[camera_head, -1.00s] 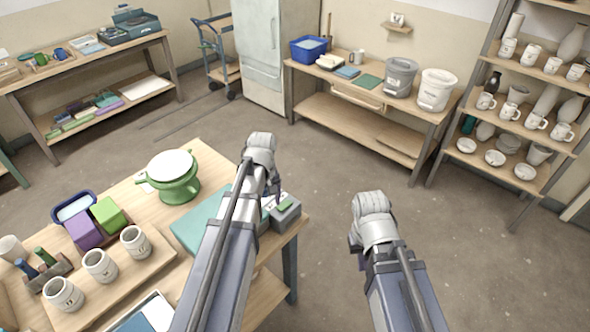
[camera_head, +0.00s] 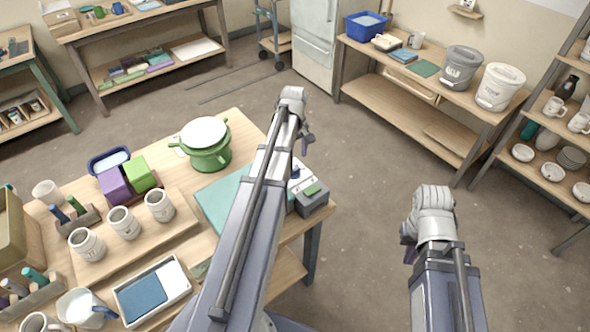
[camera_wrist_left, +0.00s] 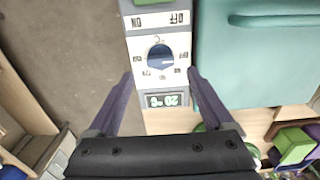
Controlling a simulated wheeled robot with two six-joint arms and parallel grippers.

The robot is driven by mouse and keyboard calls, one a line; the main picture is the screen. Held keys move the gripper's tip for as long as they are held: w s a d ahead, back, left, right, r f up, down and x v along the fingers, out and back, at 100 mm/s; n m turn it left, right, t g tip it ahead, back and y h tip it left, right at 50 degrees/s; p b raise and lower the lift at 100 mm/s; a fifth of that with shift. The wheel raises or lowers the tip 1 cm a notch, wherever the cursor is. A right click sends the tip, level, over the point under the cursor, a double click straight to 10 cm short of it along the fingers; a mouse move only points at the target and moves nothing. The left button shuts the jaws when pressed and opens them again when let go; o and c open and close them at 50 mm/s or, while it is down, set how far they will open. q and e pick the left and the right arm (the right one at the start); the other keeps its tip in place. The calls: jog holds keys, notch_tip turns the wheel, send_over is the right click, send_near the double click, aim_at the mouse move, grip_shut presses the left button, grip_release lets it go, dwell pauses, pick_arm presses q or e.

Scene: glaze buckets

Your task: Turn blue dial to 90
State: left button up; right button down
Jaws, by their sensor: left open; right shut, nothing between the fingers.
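The blue dial (camera_wrist_left: 160,57) sits on the white face of a grey control box (camera_head: 313,200) at the table's right edge. In the left wrist view its face shows upside down, with small marks around the dial. A display (camera_wrist_left: 165,100) beside the dial seems to read 20. My left gripper (camera_wrist_left: 161,75) is open and empty, its fingers to either side of the control panel in that view, apart from the dial. In the head view this gripper (camera_head: 306,140) hangs beyond the box. My right gripper (camera_head: 408,244) is shut and empty, out over the floor.
A teal slab (camera_head: 222,196) adjoins the box. A green pot (camera_head: 207,155), several mugs and a tray (camera_head: 178,272) stand on the table. Floor right of the table is clear.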

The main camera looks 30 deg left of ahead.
aim_at(294, 169)
pick_arm(q)
notch_tip(294, 169, down, 6)
jog(key=b, duration=0.5)
jog(key=shift+r, duration=0.15)
grip_shut()
dwell(0.3)
